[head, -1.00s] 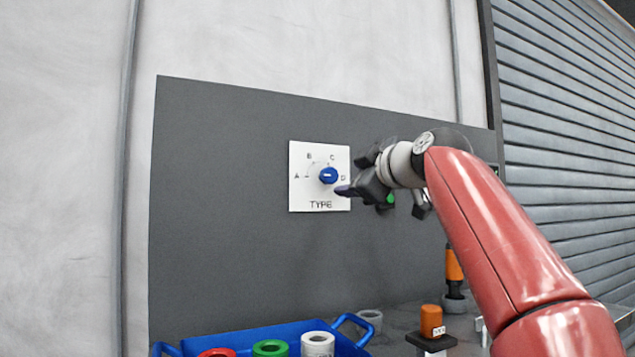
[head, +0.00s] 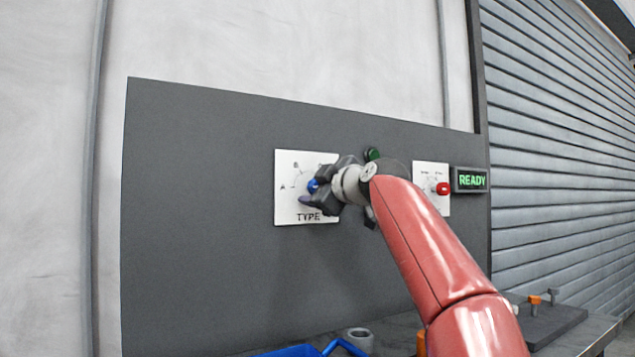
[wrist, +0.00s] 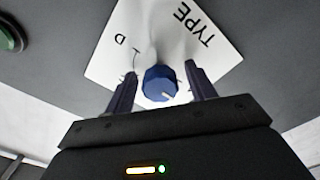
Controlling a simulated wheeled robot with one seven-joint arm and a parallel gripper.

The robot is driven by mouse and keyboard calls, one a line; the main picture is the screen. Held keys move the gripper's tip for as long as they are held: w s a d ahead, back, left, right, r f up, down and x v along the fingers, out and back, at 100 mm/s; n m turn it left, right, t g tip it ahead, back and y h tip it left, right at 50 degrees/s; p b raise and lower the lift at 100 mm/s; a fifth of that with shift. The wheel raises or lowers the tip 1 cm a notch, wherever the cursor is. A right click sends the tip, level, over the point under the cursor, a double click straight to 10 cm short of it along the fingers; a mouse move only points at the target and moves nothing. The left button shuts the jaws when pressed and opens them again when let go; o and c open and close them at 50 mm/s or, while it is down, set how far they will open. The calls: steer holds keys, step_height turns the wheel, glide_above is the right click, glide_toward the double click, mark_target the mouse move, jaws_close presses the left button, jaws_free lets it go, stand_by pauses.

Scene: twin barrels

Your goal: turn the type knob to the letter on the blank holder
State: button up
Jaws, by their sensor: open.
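The blue type knob (wrist: 160,84) sits on the white TYPE plate (head: 288,210). In the head view the knob (head: 312,186) is partly hidden by my gripper (head: 310,193). The plate's A and B letters show there, while C and D are covered. In the wrist view my gripper (wrist: 160,90) is open, with one finger on each side of the knob and visible gaps. The knob's white pointer mark faces lower right there, away from the letter D. I cannot read which letter it points at. The blank holder is not identifiable in these frames.
A green button (head: 372,154) and a second white plate with a red knob (head: 443,188) are to the right. A lit READY sign (head: 472,180) is beside them. The blue tray (head: 290,352) and a grey ring (head: 359,340) are below on the bench.

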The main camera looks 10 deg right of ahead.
steer(key=c, duration=1)
steer(key=shift+o, duration=0.2)
steer(key=shift+m, duration=0.3)
steer(key=m, duration=0.5)
steer(key=shift+m, duration=0.4)
steer(key=m+p, duration=0.1)
steer(key=m, duration=0.4)
steer(key=shift+f, duration=0.1)
steer(key=shift+m, duration=0.3)
